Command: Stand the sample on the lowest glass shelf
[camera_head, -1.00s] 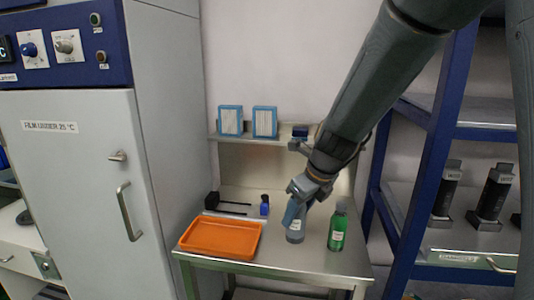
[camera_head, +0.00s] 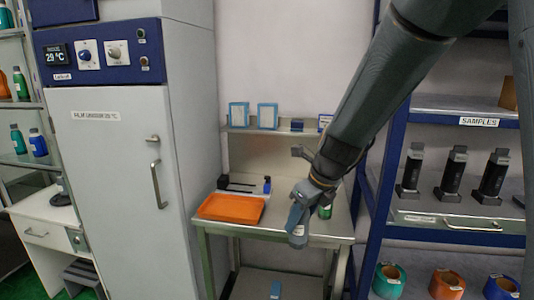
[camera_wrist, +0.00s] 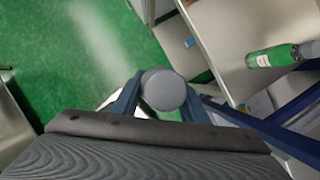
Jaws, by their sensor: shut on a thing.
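My gripper (camera_head: 300,205) is shut on a grey bottle (camera_head: 297,232) with a white label, seemingly the sample. It hangs roughly upright in front of the steel table's front edge. In the wrist view its round grey top (camera_wrist: 163,90) sits between my two blue fingers (camera_wrist: 160,98), with green floor beyond. Glass shelves (camera_head: 22,160) stand at the far left, left of the cabinet. A green bottle (camera_head: 17,139) and a blue bottle (camera_head: 38,143) stand on the lower visible one. The frame edge and white desk partly hide the unit.
The steel table (camera_head: 325,228) holds an orange tray (camera_head: 231,208) and a green bottle (camera_head: 325,211), partly hidden by my gripper. A grey cabinet (camera_head: 120,200) and white desk (camera_head: 40,215) stand left. A blue-framed rack (camera_head: 392,140) stands right. Green floor (camera_wrist: 95,50) is open beside the table.

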